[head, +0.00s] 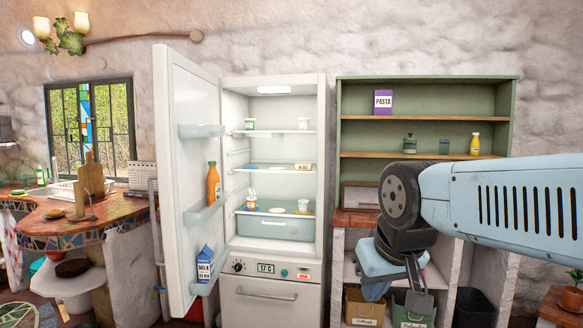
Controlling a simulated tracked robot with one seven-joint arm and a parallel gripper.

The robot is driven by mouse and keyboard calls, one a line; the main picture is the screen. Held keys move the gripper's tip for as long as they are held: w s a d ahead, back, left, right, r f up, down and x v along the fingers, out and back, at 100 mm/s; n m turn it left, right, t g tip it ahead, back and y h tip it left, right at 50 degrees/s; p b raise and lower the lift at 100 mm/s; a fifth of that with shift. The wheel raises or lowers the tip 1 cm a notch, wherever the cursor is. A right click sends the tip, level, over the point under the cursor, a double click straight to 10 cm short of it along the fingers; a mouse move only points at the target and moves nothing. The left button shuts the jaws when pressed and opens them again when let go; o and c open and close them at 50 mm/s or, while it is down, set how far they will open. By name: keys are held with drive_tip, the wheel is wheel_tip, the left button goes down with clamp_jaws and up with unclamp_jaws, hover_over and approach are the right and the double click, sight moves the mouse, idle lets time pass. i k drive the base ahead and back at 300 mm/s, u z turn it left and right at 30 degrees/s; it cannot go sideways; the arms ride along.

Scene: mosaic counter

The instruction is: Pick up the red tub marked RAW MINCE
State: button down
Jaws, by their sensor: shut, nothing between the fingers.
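No red tub with a readable RAW MINCE label can be made out in the head view. My gripper (415,290) is shut and empty. It hangs pointing down to the right of the fridge, in front of the lower shelving, well apart from the tubs.
The fridge door (180,110) stands open to the left, holding an orange bottle (213,186) and a milk carton (205,264). A green shelf unit (427,82) stands right of the fridge. Boxes (364,306) sit below it. A mosaic counter (88,232) is at left.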

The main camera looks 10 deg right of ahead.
sight(304, 122)
drive_tip(key=z, duration=0.15)
drive_tip(key=i, duration=2)
drive_tip(key=z, duration=0.1)
